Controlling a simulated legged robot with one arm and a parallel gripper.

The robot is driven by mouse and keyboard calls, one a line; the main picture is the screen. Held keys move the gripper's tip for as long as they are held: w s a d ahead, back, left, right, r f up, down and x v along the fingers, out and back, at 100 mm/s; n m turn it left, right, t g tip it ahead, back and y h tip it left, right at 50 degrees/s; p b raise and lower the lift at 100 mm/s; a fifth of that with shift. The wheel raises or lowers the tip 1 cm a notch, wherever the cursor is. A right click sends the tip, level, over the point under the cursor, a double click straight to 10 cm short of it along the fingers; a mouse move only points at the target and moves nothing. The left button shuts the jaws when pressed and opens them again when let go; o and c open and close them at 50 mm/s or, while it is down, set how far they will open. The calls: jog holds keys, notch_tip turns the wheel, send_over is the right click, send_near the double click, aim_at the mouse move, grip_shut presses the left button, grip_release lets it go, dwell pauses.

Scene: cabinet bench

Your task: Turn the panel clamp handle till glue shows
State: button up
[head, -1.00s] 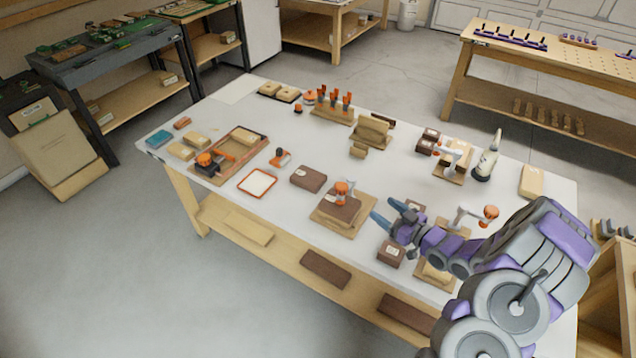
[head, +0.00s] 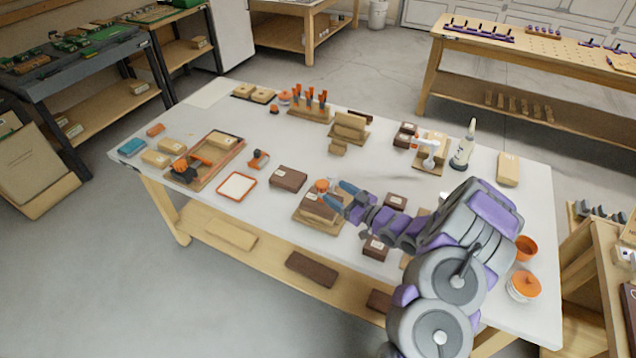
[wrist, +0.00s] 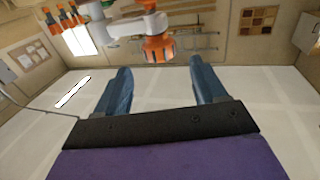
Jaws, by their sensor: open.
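A clamp with an orange handle knob (head: 321,185) stands on a wooden board (head: 309,222) with a brown panel block (head: 319,206), near the bench's front edge. My gripper (head: 340,194) is open, its blue fingers just right of the clamp and partly covering it. In the wrist view the orange knob (wrist: 158,48) and its pale arm lie beyond the open fingertips (wrist: 160,66), roughly centred between them. The fingers do not appear to touch the knob. I cannot make out any glue at the panel joint.
A glue bottle (head: 463,146) and a white clamp (head: 429,150) stand at the back right. A brown block (head: 288,179) and an orange-rimmed tray (head: 237,185) lie left of the clamp. Orange pots (head: 523,286) stand near my arm.

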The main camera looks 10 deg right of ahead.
aim_at(318, 180)
jog(key=shift+b+x, duration=0.95)
jog(key=shift+x, duration=3.3)
jog(key=shift+c, duration=0.3)
jog(key=c, duration=0.9)
